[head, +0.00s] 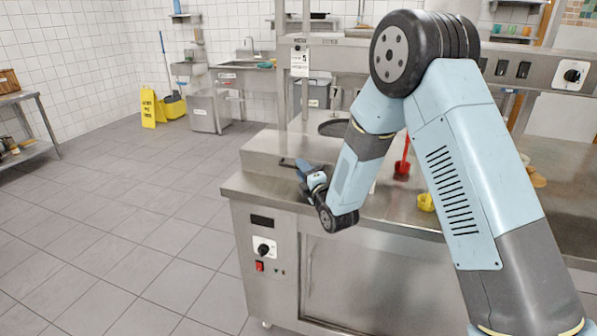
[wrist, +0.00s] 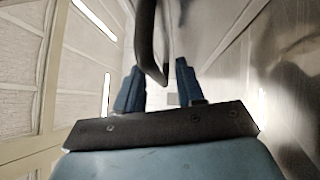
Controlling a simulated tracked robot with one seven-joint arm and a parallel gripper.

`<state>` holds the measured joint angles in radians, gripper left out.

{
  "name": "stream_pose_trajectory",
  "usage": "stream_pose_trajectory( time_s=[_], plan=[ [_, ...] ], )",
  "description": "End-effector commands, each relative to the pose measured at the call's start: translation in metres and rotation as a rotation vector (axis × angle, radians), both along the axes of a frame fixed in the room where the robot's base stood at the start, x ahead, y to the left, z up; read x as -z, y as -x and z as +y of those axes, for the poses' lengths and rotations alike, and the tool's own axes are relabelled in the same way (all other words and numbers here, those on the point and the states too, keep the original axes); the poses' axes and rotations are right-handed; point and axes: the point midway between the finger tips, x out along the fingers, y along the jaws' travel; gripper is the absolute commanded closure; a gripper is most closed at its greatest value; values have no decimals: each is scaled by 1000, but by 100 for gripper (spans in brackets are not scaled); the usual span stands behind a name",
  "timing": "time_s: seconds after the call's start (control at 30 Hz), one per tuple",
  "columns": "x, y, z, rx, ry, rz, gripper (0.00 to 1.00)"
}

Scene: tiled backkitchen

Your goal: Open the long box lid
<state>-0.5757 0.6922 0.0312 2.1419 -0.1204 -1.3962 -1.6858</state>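The long box (head: 262,158) is a low stainless steel box along the counter's left back part. Its lid looks closed in the head view. A dark bar handle (head: 287,162) sticks out at its front. My gripper (head: 302,166) is at that handle, above the counter's front left part. In the wrist view the curved dark handle (wrist: 147,42) reaches down between the two blue fingers of my gripper (wrist: 159,86). The fingers are apart, with a gap beside the handle. Whether one finger touches the handle cannot be told.
The steel counter (head: 385,205) bears a red utensil (head: 402,165) and a yellow cup (head: 426,202) right of my gripper. A control panel with a knob (head: 264,249) is on the counter's front. The tiled floor at left is free. A yellow sign (head: 148,107) stands farther back.

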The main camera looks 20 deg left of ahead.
Motion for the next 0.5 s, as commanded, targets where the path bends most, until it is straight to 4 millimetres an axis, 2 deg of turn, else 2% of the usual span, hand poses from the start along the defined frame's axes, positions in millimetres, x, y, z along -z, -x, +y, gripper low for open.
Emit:
stream_pose_trajectory(
  time_s=[0.13,0.5],
  plan=[
    [0,0,0,0,0,0,62],
    [0,0,0,0,1,1,97]
  ],
)
